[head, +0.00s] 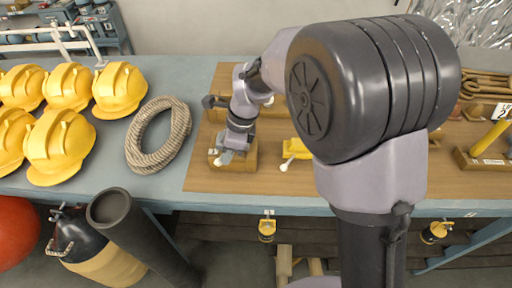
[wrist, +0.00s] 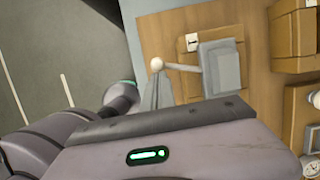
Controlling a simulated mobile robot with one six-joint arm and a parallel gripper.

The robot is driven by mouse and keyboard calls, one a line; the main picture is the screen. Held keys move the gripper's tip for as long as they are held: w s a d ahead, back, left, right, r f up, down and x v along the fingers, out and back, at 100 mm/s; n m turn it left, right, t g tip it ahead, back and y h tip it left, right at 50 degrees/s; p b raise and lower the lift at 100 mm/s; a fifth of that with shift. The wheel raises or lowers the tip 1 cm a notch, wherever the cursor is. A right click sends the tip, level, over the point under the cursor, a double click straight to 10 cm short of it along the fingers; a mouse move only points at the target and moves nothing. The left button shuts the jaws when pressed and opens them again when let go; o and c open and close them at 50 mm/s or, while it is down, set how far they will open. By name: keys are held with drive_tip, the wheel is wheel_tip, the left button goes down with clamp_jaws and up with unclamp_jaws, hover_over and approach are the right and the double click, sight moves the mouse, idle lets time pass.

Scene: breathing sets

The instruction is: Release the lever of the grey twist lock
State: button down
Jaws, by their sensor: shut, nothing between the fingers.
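The grey twist lock (wrist: 220,65) sits on a wooden block (wrist: 215,28) in the wrist view. Its lever (wrist: 183,68) points left and ends in a white ball knob (wrist: 157,64). My gripper's grey fingers (wrist: 157,88) are shut, with their tips right by the knob; I cannot tell whether they touch it. In the head view my gripper (head: 232,145) points down over the wooden block (head: 245,160) near the board's front left. The grey lock (head: 224,157) is partly hidden under it there.
A yellow lock (head: 297,148) stands to the right, partly behind my arm. A coiled rope (head: 158,136) and yellow helmets (head: 62,145) lie to the left. Another wooden block (wrist: 294,35) is right of the grey lock. The bench's front edge is close.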

drive_tip(key=shift+w+a+p, duration=0.2)
drive_tip(key=shift+a+p, duration=0.1)
drive_tip(key=shift+a, duration=0.9)
